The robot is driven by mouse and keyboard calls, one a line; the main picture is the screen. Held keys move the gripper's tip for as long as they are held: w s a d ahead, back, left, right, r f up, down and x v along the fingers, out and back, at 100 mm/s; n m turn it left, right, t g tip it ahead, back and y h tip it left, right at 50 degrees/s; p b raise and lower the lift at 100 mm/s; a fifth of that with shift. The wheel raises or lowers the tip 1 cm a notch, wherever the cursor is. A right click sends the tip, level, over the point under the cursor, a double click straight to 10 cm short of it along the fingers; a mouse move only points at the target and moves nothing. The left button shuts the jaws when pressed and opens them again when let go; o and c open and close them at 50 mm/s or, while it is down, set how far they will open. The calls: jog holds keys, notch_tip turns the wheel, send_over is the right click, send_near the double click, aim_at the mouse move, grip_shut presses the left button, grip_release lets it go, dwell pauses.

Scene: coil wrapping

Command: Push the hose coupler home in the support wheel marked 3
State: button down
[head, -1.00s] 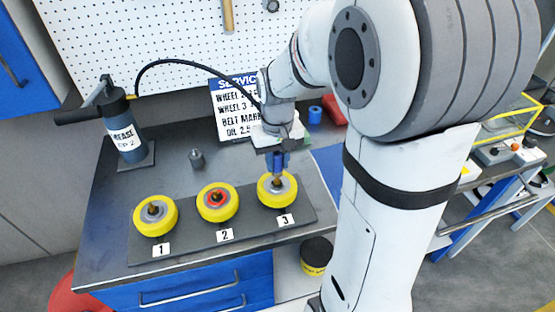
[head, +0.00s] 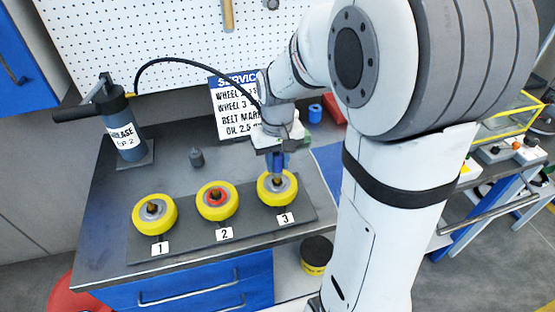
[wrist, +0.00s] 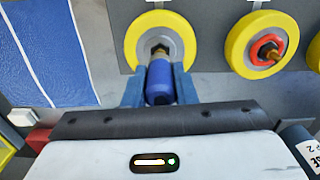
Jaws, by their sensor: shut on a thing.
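The support wheel marked 3 (head: 289,190) is a yellow-rimmed wheel with a grey hub at the right end of a dark plate. It also shows in the wrist view (wrist: 133,48). My gripper (head: 277,172) is directly above its hub, fingers pointing down. In the wrist view my gripper (wrist: 158,78) is shut on a blue cylindrical hose coupler (wrist: 160,88). The coupler's front end is at the brass-coloured fitting (wrist: 160,48) in the hub. I cannot tell how far it is seated.
Wheel 2 (head: 230,207), with a red ring, and wheel 1 (head: 168,220) stand left on the same plate (head: 190,246). The grease pump (head: 124,130) stands at the back left; its black hose (head: 195,64) arches to my gripper.

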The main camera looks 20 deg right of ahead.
aim_at(277, 154)
jog(key=shift+f+b, duration=0.7)
jog(key=shift+f, duration=0.3)
jog(key=c, duration=1.1)
grip_release()
jog(key=shift+r, duration=0.2)
notch_tip(277, 154, up, 8)
jog(key=shift+f, duration=0.2)
jog(key=s+f+t, duration=0.1)
jog(key=s+t, duration=0.2)
jog(key=s, duration=1.1)
jog(key=shift+m, duration=0.3)
